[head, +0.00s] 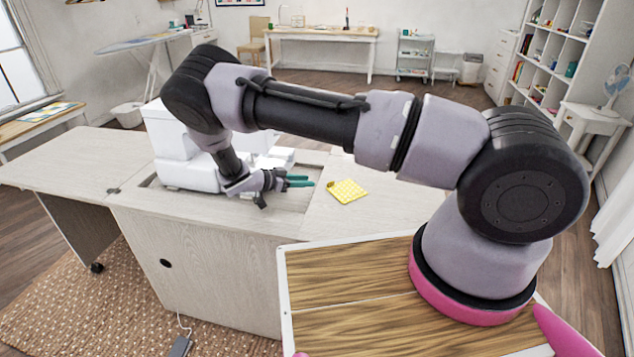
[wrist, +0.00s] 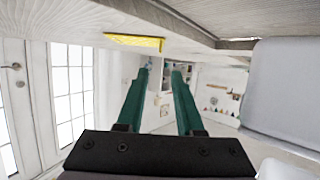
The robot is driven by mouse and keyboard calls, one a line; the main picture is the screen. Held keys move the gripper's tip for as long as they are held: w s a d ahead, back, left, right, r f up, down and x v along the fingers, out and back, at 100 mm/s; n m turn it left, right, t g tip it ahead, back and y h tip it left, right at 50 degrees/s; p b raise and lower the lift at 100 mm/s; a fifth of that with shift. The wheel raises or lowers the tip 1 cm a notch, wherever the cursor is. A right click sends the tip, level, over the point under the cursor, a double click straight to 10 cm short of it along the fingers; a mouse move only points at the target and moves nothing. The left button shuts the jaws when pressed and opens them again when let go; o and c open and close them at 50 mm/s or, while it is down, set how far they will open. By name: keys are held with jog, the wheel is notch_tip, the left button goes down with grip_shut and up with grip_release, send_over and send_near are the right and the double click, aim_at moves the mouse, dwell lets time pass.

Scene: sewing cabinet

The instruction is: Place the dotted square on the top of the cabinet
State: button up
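The yellow dotted square (head: 347,191) lies flat on the pale wood top of the cabinet (head: 395,200), to the right of the recess. My gripper (head: 305,181) is low over the recessed part of the cabinet, just left of the square and apart from it. Its teal fingers point right, toward the square. In the wrist view my gripper (wrist: 160,72) has its two fingers apart with nothing between them. The square also shows edge-on in the wrist view (wrist: 135,42), above and slightly left of the fingertips in the picture, against the cabinet surface.
A white sewing machine (head: 175,150) stands in the recess, behind and left of my gripper. The cabinet's left leaf (head: 75,160) is clear. The top around the square is bare. A white shelf unit (head: 565,50) and a fan table (head: 597,125) stand at the far right.

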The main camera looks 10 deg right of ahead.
jog(key=shift+v, duration=1.75)
jog(key=s+d+r+n+g+y, duration=0.1)
jog(key=s+d+r+g+y, duration=0.2)
jog(key=r, duration=0.8)
jog(key=s+d+r+n+y, duration=0.15)
jog(key=d+r+y, duration=0.3)
jog(key=r, duration=0.55)
jog(key=s+d+r+g+y, duration=0.2)
jog(key=d+r+y, duration=0.15)
jog(key=r, duration=0.75)
jog(key=s+d+r+n+t+y, duration=0.2)
jog(key=s+d+r+n+t, duration=0.1)
jog(key=s+r, duration=0.5)
jog(key=s+d+r+n+t+y, duration=0.1)
jog(key=s+d+r+n+t, duration=0.2)
jog(key=s+r, duration=0.5)
jog(key=shift+s+d+r+n+t+y, duration=0.3)
jog(key=shift+s+d+n+t+y, duration=0.15)
jog(key=shift+s, duration=1.9)
